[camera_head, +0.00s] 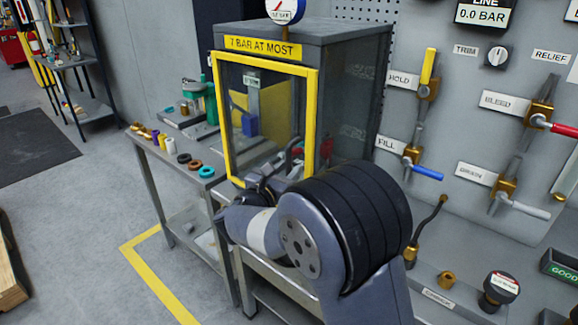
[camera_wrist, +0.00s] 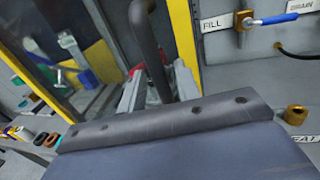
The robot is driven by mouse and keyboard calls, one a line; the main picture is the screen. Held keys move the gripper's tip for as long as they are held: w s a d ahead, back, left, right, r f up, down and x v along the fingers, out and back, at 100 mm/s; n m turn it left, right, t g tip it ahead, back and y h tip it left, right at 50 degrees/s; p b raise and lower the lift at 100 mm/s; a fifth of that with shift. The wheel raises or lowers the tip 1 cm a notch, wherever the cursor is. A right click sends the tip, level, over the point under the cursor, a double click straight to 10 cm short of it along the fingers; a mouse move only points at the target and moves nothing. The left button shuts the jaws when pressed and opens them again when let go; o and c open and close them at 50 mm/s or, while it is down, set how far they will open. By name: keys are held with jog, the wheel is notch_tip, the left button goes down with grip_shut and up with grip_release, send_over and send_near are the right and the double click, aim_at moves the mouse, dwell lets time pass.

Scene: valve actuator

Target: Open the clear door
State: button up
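The clear door (camera_head: 313,110) has a yellow frame and fronts a grey cabinet marked "7 BAR AT MOST". It looks flush with the cabinet front. My gripper (camera_head: 266,188) is at the door's lower part, mostly hidden by my own arm.
A gauge (camera_head: 285,10) sits on the cabinet. A side table (camera_head: 150,150) with several small coloured parts stands to the left. The wall panel at right carries valves, including a blue lever (camera_head: 427,172) and a red one (camera_head: 563,130).

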jog(key=shift+w+d, duration=0.2)
jog(key=shift+w, duration=0.15)
jog(key=shift+c, duration=0.3)
grip_shut()
